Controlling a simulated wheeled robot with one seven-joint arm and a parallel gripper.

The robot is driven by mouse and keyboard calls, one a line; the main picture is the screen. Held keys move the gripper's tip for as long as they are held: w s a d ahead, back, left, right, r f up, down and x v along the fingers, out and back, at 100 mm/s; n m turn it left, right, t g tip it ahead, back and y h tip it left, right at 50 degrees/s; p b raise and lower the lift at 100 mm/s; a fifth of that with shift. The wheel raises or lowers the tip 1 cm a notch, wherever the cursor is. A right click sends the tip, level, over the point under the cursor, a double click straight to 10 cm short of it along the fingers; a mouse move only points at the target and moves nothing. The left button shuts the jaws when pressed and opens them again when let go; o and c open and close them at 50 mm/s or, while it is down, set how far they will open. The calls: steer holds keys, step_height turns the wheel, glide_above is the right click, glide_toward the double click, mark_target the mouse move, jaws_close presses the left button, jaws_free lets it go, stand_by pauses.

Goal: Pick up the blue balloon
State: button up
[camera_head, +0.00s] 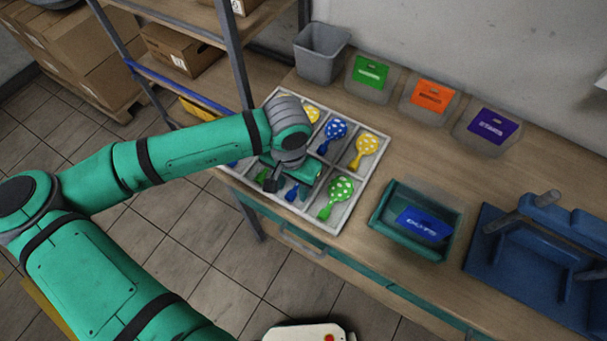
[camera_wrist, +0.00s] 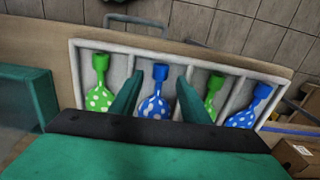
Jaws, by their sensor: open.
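A blue balloon with pale dots (camera_wrist: 155,106) lies in a compartment of the white divided tray (camera_wrist: 220,65), its narrow blue end toward the top of the wrist view. My gripper (camera_wrist: 159,82) is open, with one finger on each side of this balloon; whether they touch it cannot be told. In the head view my gripper (camera_head: 298,178) is over the tray's front row and hides most of that balloon, leaving a blue end (camera_head: 291,193) visible. Other blue balloons lie in the back row (camera_head: 334,130) and at the right of the wrist view (camera_wrist: 242,117).
Green balloons lie in neighbouring compartments, one at the tray's right (camera_head: 340,190); a yellow one (camera_head: 366,145) is behind it. A green bin (camera_head: 383,213) with a blue label stands to the right. A shelf post (camera_head: 233,50) rises behind my arm.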

steer(key=shift+s+f, duration=0.1)
steer(key=shift+f, duration=0.45)
steer(key=c, duration=0.9)
steer(key=shift+r, duration=0.1)
